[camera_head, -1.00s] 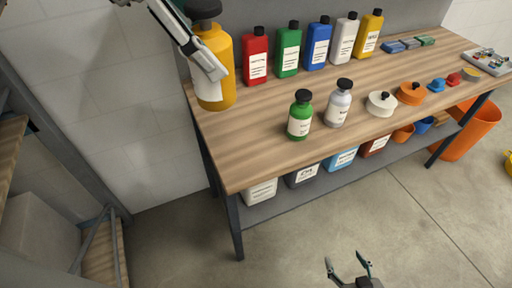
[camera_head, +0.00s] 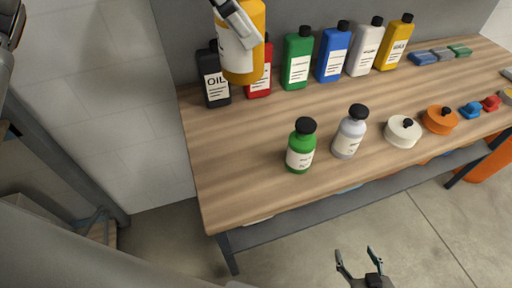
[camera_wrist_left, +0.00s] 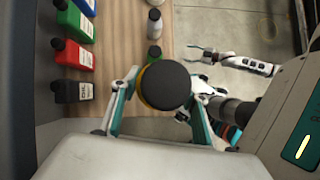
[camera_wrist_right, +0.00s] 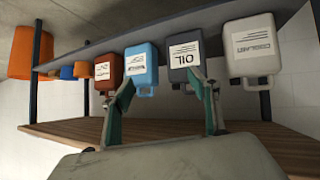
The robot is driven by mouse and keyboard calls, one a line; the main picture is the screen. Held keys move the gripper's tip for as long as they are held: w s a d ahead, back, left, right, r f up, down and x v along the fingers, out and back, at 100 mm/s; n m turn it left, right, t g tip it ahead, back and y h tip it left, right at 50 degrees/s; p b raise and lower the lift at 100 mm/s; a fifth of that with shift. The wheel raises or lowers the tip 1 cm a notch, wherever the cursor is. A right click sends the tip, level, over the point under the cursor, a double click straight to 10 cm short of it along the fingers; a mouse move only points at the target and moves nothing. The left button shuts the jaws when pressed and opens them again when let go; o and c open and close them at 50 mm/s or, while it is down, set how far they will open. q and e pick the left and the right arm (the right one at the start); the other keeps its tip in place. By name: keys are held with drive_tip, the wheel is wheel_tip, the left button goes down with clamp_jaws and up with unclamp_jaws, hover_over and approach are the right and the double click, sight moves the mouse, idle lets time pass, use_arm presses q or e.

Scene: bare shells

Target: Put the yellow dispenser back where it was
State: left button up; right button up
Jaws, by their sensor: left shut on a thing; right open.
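The yellow dispenser (camera_head: 246,52), a large bottle with a white label, is held up at the back left of the bench. My left gripper (camera_head: 234,18) is shut on it. In the left wrist view its round black cap (camera_wrist_left: 165,85) sits between the fingers of my left gripper (camera_wrist_left: 157,88) and hides most of its body. In the head view it overlaps the red bottle (camera_head: 260,86) and the edge of the black oil bottle (camera_head: 213,84). My right gripper (camera_head: 361,268) is open and empty, low in front of the bench; it also shows in the right wrist view (camera_wrist_right: 166,95).
Green (camera_head: 297,64), blue (camera_head: 332,60), white (camera_head: 365,55) and yellow (camera_head: 394,50) bottles line the bench back. A small green bottle (camera_head: 301,150) and a grey one (camera_head: 348,138) stand nearer the front. The wooden bench top (camera_head: 222,160) is bare at left. Jugs (camera_wrist_right: 186,62) occupy the lower shelf.

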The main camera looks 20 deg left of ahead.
sight(222, 46)
use_arm(q)
drive_tip(key=f+b, duration=0.1)
drive_tip(key=f, duration=0.1)
drive_tip(key=s+f+b, duration=0.1)
drive_tip(key=f+b, duration=0.2)
drive_tip(key=f, duration=0.1)
drive_tip(key=shift+s+a+b, duration=0.25)
drive_tip(key=shift+s+b, duration=0.05)
drive_tip(key=shift+s, duration=0.1)
drive_tip(key=f+b, duration=0.2)
drive_tip(key=f, duration=0.6)
drive_tip(key=w+f+b, duration=0.1)
drive_tip(key=f+b, duration=0.1)
drive_tip(key=f, duration=0.6)
drive_tip(key=f+b, duration=0.1)
drive_tip(key=f, duration=0.8)
drive_tip(key=shift+w+d+b, duration=0.1)
drive_tip(key=shift+w+b, duration=0.2)
drive_tip(key=shift+b, duration=0.1)
drive_tip(key=shift+r, duration=0.1)
use_arm(e)
wheel_tip(222, 46, down, 10)
drive_tip(key=s, duration=0.1)
drive_tip(key=shift+s+a, duration=0.3)
drive_tip(key=shift+a, duration=0.1)
drive_tip(key=shift+r, duration=0.1)
use_arm(q)
drive_tip(key=o, duration=1.6)
use_arm(e)
drive_tip(key=shift+s+f, duration=0.2)
